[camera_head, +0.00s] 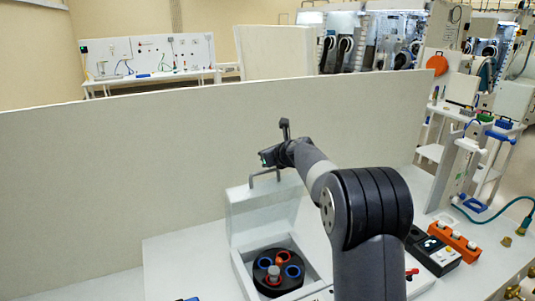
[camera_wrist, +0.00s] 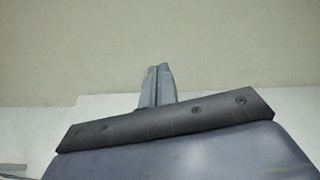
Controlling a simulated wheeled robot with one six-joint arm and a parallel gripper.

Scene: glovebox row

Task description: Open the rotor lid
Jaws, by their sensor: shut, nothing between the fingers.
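The white rotor box (camera_head: 238,267) stands on the bench, in the lower middle of the head view. Its white lid (camera_head: 260,212) stands upright at the back, with a grey bar handle (camera_head: 264,178) at its top edge. The black rotor (camera_head: 262,280) with red and blue rings is exposed in the well. My gripper (camera_head: 266,157) is just above the handle in the picture; I cannot tell whether they touch. In the wrist view my two grey fingers (camera_wrist: 158,70) are shut together with nothing between them. The lid is not clearly seen there.
A tall cream partition (camera_head: 130,180) stands behind the box. Right of my arm are a black device (camera_head: 432,252) and an orange block (camera_head: 453,240). The white bench top (camera_head: 185,262) left of the box is mostly clear.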

